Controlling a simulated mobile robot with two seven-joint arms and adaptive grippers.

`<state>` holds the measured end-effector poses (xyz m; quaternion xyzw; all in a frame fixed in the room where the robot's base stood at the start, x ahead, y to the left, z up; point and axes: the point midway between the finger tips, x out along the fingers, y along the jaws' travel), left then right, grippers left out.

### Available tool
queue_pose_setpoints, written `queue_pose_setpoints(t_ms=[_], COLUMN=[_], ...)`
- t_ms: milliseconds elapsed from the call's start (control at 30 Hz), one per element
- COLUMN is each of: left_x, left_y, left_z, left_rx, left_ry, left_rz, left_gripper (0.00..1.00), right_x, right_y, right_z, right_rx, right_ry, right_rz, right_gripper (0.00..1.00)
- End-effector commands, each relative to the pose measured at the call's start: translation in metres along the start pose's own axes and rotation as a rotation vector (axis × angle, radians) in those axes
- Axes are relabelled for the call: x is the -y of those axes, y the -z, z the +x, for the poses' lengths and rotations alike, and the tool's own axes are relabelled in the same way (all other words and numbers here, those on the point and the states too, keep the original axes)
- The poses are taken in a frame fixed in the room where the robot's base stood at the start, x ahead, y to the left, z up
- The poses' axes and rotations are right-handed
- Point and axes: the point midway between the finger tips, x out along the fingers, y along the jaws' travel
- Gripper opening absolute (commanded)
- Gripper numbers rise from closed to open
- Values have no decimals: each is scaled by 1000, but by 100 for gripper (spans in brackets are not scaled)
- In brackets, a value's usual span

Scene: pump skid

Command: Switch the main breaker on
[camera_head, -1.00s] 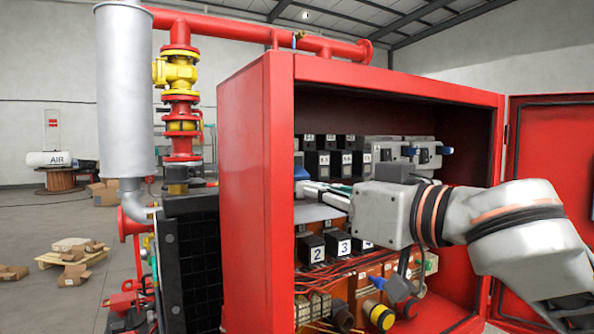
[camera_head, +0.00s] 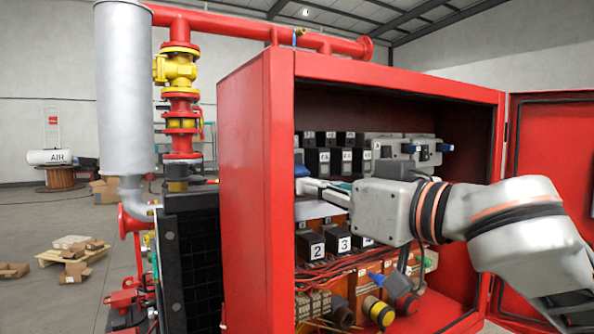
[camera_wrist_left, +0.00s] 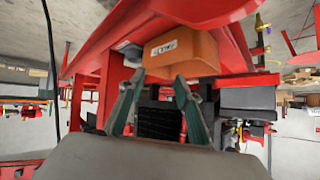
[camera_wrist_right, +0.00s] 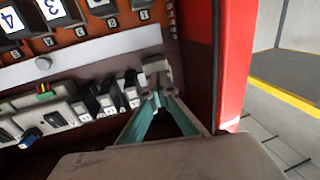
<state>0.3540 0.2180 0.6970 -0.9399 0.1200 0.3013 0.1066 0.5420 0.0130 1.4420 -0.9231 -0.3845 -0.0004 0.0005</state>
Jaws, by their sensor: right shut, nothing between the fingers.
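The open red cabinet (camera_head: 256,180) holds rows of breakers and modules. I cannot tell for sure which is the main breaker. In the right wrist view, the shut, empty fingertips (camera_wrist_right: 160,98) are close to a pale unit (camera_wrist_right: 155,70) beside the cabinet's side wall. Contact is not clear. My left gripper (camera_wrist_left: 157,80) shows only in the left wrist view, open and empty, with an orange box behind its fingertips.
Small breakers (camera_wrist_right: 108,97) stand close beside the right fingertips. Numbered modules (camera_head: 316,247) and wiring lie below my right arm. The cabinet door (camera_head: 550,180) is open at the right. A blue-handled unit (camera_head: 425,150) stands at the upper right inside.

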Motion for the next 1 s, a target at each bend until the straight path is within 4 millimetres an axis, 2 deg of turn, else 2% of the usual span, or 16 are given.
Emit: queue_pose_setpoints(t_ms=[433, 1000], left_x=[1, -1], left_y=[0, 5], left_z=[-1, -3], left_rx=[1, 1], left_ry=[0, 0], left_rz=[3, -8], left_gripper=[34, 34], right_x=[0, -1], right_y=[3, 17], right_z=[0, 1], right_rx=[-2, 0], right_ry=[0, -2], right_rz=[0, 1], right_gripper=[0, 0])
